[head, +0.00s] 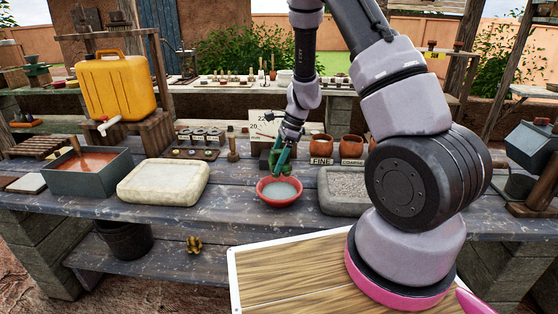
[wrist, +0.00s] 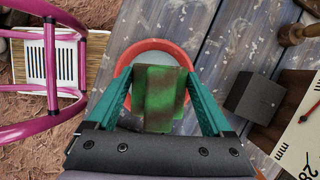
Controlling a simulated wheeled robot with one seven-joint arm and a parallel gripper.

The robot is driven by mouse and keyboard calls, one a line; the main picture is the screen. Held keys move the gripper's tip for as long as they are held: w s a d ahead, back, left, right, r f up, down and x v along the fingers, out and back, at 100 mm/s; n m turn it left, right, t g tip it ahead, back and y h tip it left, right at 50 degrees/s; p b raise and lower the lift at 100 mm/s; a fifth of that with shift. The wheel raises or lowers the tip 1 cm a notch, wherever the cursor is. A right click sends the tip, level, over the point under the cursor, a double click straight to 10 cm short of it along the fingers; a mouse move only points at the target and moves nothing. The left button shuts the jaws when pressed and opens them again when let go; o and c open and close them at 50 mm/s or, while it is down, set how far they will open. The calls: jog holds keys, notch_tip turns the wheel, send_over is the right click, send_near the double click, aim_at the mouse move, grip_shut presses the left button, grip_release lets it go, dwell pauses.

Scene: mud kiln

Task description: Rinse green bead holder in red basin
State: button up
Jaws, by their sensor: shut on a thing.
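The green bead holder (wrist: 160,97), a block with brown mud smears on its green face, is between the fingers of my gripper (wrist: 160,100) in the wrist view. My gripper is shut on it. The red basin (head: 279,203) stands on the bench in the head view, with greyish water in it. In the wrist view the basin's rim (wrist: 157,43) shows behind the holder. My gripper (head: 282,165) is over the basin in the head view, with the holder partly hidden there. I cannot tell whether the holder touches the water.
A pale slab (head: 164,182) lies left of the basin, and a grey stone trough (head: 340,190) stands right. A grey tub (head: 90,182) of reddish liquid and a yellow jug (head: 118,86) are farther left. Terracotta pots (head: 321,147) and a dial (head: 265,128) stand behind.

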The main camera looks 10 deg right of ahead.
jog(key=m+t, duration=0.1)
jog(key=m, duration=0.1)
jog(key=shift+s+m, duration=0.1)
jog(key=shift+m, duration=0.3)
jog(key=shift+f+m, duration=0.15)
jog(key=shift+m, duration=0.25)
jog(key=shift+a+f, duration=0.15)
jog(key=shift+f, duration=4.65)
jog(key=shift+r, duration=4.05)
